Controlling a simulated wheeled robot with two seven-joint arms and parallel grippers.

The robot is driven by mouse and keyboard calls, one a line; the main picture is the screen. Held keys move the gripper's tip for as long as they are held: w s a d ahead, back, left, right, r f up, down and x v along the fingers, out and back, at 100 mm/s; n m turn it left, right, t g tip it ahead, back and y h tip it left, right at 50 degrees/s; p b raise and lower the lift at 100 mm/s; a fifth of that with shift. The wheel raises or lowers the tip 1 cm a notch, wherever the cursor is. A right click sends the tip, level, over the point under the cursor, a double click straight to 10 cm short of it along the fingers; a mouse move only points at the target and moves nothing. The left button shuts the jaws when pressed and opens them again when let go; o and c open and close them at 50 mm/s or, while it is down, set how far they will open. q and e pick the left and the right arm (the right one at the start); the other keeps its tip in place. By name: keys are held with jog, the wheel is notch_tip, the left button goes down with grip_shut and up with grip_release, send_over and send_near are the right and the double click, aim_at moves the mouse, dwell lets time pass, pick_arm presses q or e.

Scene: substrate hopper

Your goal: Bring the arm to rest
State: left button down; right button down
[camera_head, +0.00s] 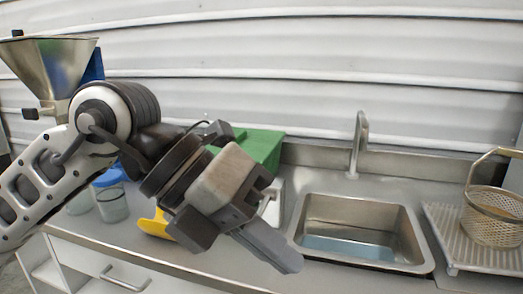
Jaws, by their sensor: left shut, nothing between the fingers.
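My left arm comes in from the left, bent and raised in front of the counter. My left gripper (274,252) is shut and empty, its fingers pointing down and to the right in front of the sink's left side. The metal hopper (50,65) stands at the upper left, partly behind my arm. My right gripper is not in view.
A steel counter (165,262) holds a sink (360,229) with a faucet (358,145). A wire basket (494,217) stands on a ribbed drainboard (478,246) at the right. A green box (260,147), a yellow object (155,224) and glass jars (112,204) are partly hidden behind my arm.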

pick_arm(q)
jog(key=s+d+r+g+h, duration=0.2)
jog(key=s+d+g+h, duration=0.15)
jog(key=g+h, duration=0.25)
jog(key=w+a+f+n+t+h, duration=0.1)
jog(key=w+a+n+t+h, duration=0.3)
jog(key=n+t, duration=0.55)
jog(key=w+a+f+n+t+h, duration=0.15)
jog(key=w+n+t+h, duration=0.35)
jog(key=n+t, duration=0.5)
jog(key=w+a+f+n+t+y, duration=0.2)
jog(key=a+f+n+t+y, duration=0.1)
jog(key=f+n+t+y, duration=0.25)
jog(key=w+a+f+n+t+y, duration=0.25)
jog(key=f+n+y, duration=0.25)
jog(key=n+y, duration=0.25)
jog(key=s+a+f+n+g+y, duration=0.2)
jog(key=s+f+g, duration=0.1)
jog(key=f, duration=0.5)
jog(key=s+a+f+n+g+y, duration=0.3)
jog(key=s+f, duration=0.2)
jog(key=f, duration=0.4)
jog(key=s+a+f+n+g+y+p, duration=0.1)
jog(key=s+a+f+n+g+y, duration=0.1)
jog(key=f, duration=0.7)
jog(key=s+n+g+y, duration=0.1)
jog(key=s, duration=0.1)
jog(key=shift+s+a+f+g, duration=0.25)
jog(key=shift+s+a+g, duration=0.05)
jog(key=shift+g, duration=0.05)
